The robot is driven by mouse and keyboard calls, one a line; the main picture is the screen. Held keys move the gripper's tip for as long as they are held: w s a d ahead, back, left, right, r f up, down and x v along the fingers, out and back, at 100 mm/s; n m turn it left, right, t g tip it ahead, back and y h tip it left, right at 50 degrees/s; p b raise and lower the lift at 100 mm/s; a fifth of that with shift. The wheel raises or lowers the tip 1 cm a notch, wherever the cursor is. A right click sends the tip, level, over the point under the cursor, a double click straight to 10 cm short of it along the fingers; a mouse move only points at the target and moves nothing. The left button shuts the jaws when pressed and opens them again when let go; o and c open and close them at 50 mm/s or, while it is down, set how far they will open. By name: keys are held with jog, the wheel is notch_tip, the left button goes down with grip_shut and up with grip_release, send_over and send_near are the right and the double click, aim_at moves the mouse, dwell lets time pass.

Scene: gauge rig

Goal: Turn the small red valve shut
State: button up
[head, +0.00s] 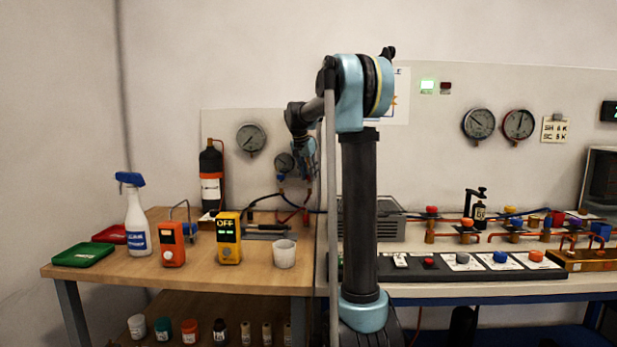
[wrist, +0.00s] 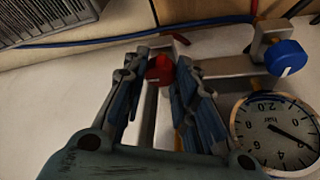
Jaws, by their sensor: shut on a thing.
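The small red valve (wrist: 159,70) is at the upper middle of the wrist view, on a metal pipe. My gripper (wrist: 161,66) has one finger on each side of it and is shut on it. The fingers hide part of its sides, and I cannot tell how far it is turned. In the head view my arm reaches back to the small gauge on the wall panel. The red valve cannot be made out there behind my arm.
A blue knob (wrist: 286,58) and a round gauge (wrist: 277,132) sit close to the right of my fingers. Red and blue lines run behind. An orange box (head: 173,245), a yellow box (head: 229,238) and a white cup (head: 284,254) stand on the wooden bench (head: 205,279).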

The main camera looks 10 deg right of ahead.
jog(key=shift+a, duration=0.15)
jog(key=o, duration=1.1)
jog(key=shift+c, duration=0.2)
jog(key=shift+r, duration=0.1)
jog(key=v, duration=1.1)
jog(key=shift+r, duration=0.3)
jog(key=shift+s+a, duration=0.1)
